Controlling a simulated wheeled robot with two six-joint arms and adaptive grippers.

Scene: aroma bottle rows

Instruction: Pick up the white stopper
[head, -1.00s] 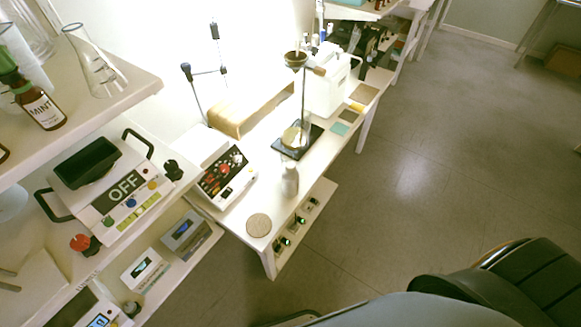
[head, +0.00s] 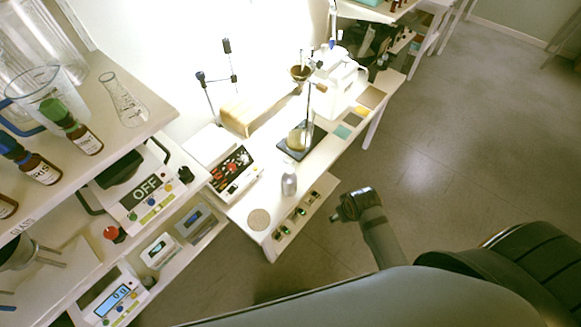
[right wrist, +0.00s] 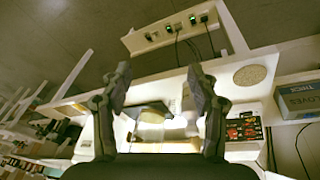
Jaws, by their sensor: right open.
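I cannot pick out a white stopper for certain in either view. A pale grey-white bottle (head: 289,182) with a narrow top stands upright near the front edge of the white table (head: 240,212); whether its top is a stopper is too small to tell. My right gripper (head: 338,215) is in the head view, off the table's right side and apart from the bottle. In the right wrist view the right gripper (right wrist: 160,82) has its two fingers spread wide, with nothing held between them. My left gripper is out of view.
A stand (head: 308,115) with a flask, a control box (head: 230,170) and a round coaster (head: 259,219) are on the table. Shelves with brown bottles (head: 86,139) stand at left. The floor at right is clear.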

